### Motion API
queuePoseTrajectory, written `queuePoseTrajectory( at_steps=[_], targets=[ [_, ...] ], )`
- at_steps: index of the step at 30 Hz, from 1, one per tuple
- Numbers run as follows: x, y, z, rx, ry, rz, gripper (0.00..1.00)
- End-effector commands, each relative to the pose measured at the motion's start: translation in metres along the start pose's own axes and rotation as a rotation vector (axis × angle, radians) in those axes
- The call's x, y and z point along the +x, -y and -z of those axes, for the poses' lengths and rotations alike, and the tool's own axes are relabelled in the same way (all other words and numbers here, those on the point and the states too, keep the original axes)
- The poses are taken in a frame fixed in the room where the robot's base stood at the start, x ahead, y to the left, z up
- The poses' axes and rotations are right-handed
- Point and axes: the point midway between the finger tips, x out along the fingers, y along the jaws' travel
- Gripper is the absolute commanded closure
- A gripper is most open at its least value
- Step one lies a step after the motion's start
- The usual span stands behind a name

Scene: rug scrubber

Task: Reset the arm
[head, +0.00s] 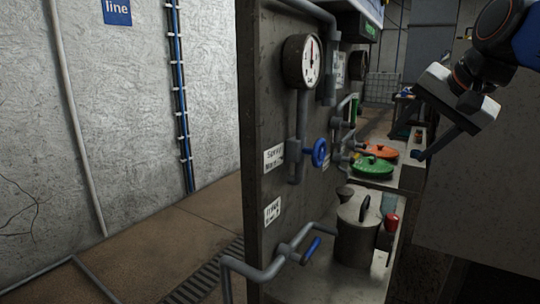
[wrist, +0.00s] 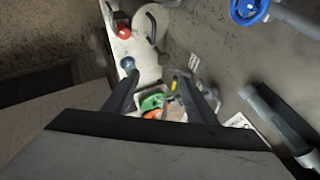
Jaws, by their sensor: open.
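My arm reaches in from the upper right of the head view. My gripper (head: 422,150) points down and left, in front of the counter with the green lid (head: 374,167) and the orange lid (head: 381,152). In the wrist view both dark fingers of my gripper (wrist: 164,82) are spread apart with nothing held between them. The green (wrist: 152,102) and orange pieces show beyond and between the fingers, at a distance.
An upright panel carries a gauge (head: 303,62), a blue valve wheel (head: 319,153) and pipes with a blue lever (head: 311,250). A grey pot (head: 357,232) and a red item (head: 391,222) stand on the lower shelf. Floor at left is mostly open, with a drain grate (head: 205,275).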

Motion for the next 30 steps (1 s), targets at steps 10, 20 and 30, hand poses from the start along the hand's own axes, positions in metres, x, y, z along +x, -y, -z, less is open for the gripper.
queuePoseTrajectory(
  at_steps=[10,20,30],
  targets=[
    [0.100,-0.141,-0.134,-0.452,0.106,-0.152,0.48],
    [0.152,-0.235,-0.214,-0.748,0.190,-0.217,0.48],
    [0.157,-0.244,-0.221,-0.778,0.198,-0.223,0.48]
  ],
)
